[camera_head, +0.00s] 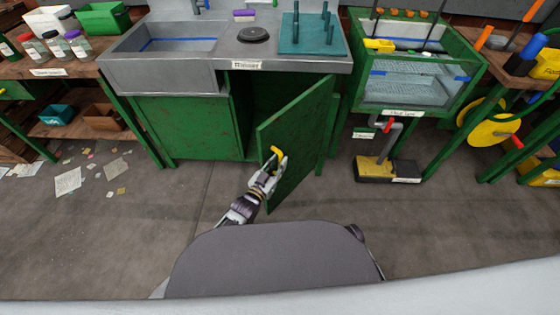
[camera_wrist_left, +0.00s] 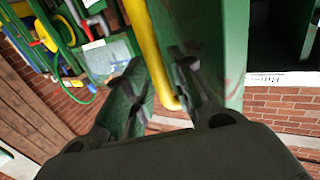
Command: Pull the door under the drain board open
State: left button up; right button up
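The green door (camera_head: 300,135) under the drain board (camera_head: 275,58) stands partly open, swung out from the cabinet with its hinge side at the right. Its yellow handle (camera_head: 277,152) is near the free edge. My left gripper (camera_head: 272,165) is at this handle. The door's green panel (camera_wrist_left: 222,45) is right beside the fingers. My right gripper is not in view.
A dark opening (camera_head: 252,100) shows behind the door. A closed green cabinet front (camera_head: 185,128) is to its left. A black and yellow box (camera_head: 375,172) stands on the floor at the right. Papers (camera_head: 68,182) litter the floor at the left; the floor before the door is clear.

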pick_arm(q)
jog(key=v, duration=1)
jog(key=shift+s+a, duration=0.1)
jog(key=shift+s, duration=0.05)
